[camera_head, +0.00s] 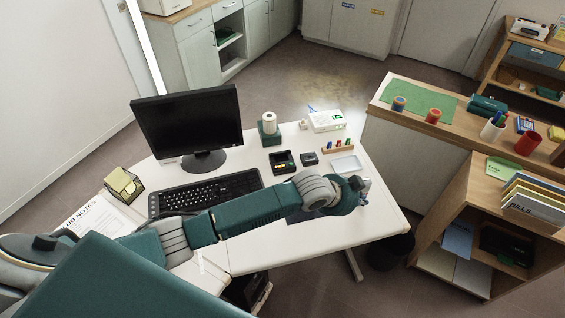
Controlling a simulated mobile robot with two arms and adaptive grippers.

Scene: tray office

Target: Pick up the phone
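My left arm reaches in from the lower left and across the white desk (390,213). Its gripper (362,188) is at the desk's right part, just below a small white tray (347,164). The gripper is small and partly turned away, so its finger opening is unclear. I cannot make out a phone for certain. A small black tray (271,158) with a yellow-green item in it stands beyond the forearm, and a small dark box (309,159) stands to its right. The arm hides part of the desk and a dark mat. My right gripper is not in view.
A monitor (187,121) and keyboard (206,192) occupy the desk's left half. A tissue-roll holder (269,128), a white box (327,121) and a rack of coloured pegs (338,146) stand at the back. A wooden shelf unit (448,222) is to the right. The desk's right front corner is clear.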

